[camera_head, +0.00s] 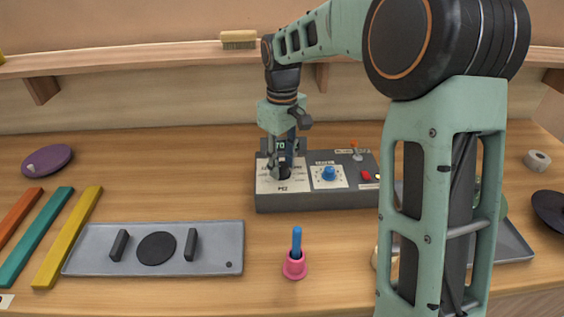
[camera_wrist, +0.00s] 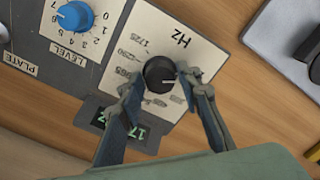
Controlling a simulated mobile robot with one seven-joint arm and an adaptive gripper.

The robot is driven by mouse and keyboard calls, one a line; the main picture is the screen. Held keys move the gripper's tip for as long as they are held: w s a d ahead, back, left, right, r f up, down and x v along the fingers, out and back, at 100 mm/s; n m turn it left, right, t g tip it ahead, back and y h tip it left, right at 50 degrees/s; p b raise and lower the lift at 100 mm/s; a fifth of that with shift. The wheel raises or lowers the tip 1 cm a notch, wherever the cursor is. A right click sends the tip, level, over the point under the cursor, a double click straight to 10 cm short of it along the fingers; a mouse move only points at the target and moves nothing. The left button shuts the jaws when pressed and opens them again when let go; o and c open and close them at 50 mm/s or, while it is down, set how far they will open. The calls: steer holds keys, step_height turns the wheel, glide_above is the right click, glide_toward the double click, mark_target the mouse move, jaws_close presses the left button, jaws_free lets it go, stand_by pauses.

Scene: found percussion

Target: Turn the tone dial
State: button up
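The tone dial is a black round knob (camera_head: 284,174) on a white "Hz" plate at the left of a dark grey control box (camera_head: 320,200). In the wrist view the knob (camera_wrist: 160,74) has a white pointer line aimed right. A small display (camera_wrist: 125,128) with green digits starting "17" is partly hidden by a finger. My gripper (camera_head: 283,158) points down over the knob. In the wrist view my gripper (camera_wrist: 157,80) is open, with one fingertip on each side of the knob. A gap shows at the left finger; I cannot tell whether the right one touches.
A blue level knob (camera_head: 328,173) and a red button (camera_head: 366,176) are on the same box. A grey plate (camera_head: 210,234) with black parts lies front left. A pink cup (camera_head: 295,265) with a blue stick stands in front. Coloured bars (camera_head: 70,235) lie left.

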steer(key=c, duration=0.7)
steer(key=shift+m, duration=0.4)
steer(key=shift+m+p, duration=0.75)
steer(key=shift+m, duration=1.75)
steer(key=o, duration=1.1)
steer(key=shift+o, duration=0.2)
